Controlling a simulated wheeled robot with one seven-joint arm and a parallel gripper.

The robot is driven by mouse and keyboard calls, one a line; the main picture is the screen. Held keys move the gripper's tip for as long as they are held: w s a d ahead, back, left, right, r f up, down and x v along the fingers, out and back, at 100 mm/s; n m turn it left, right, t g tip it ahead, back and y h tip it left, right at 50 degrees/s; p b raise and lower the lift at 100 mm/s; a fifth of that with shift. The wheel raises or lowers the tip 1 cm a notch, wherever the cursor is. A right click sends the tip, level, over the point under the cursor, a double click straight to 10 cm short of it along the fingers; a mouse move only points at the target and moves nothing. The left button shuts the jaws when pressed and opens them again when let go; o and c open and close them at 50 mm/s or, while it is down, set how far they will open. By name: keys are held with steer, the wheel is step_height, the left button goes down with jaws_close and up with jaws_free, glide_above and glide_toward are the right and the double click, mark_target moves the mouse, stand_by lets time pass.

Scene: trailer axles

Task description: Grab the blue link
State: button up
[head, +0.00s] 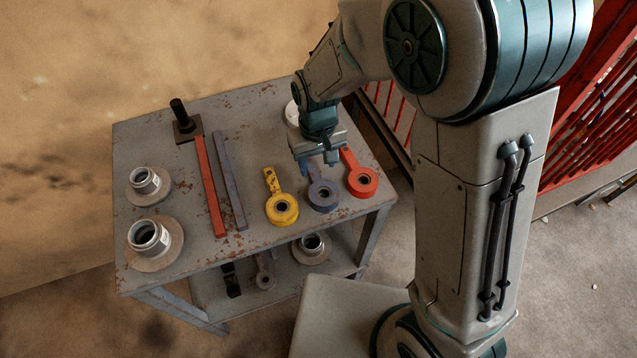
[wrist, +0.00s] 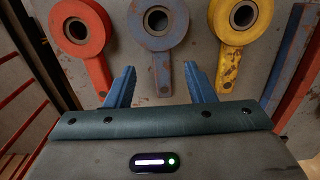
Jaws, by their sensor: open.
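The blue link (head: 322,195) lies flat on the table top, between a yellow link (head: 281,207) and a red link (head: 360,180). It has a round ring end with a dark hole and a straight handle. In the wrist view the blue link (wrist: 159,62) is in the middle, its handle pointing toward my gripper. My gripper (head: 318,163) is over the handle end of the blue link. In the wrist view my gripper (wrist: 155,80) shows its two blue fingers apart, one on each side of the handle line, with nothing held. Whether the fingertips are at handle height is unclear.
The red link (wrist: 80,35) and yellow link (wrist: 238,25) lie close on either side. A long red bar (head: 209,185) and a blue-grey bar (head: 230,180) lie to the left. Flanged hubs (head: 155,243) stand at the table's left. A red barred fence (head: 590,120) is behind right.

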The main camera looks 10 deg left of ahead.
mark_target(317, 180)
steer(key=shift+s+f+p, duration=0.1)
steer(key=shift+f+p, duration=0.3)
steer(key=shift+f, duration=2.55)
jaws_close()
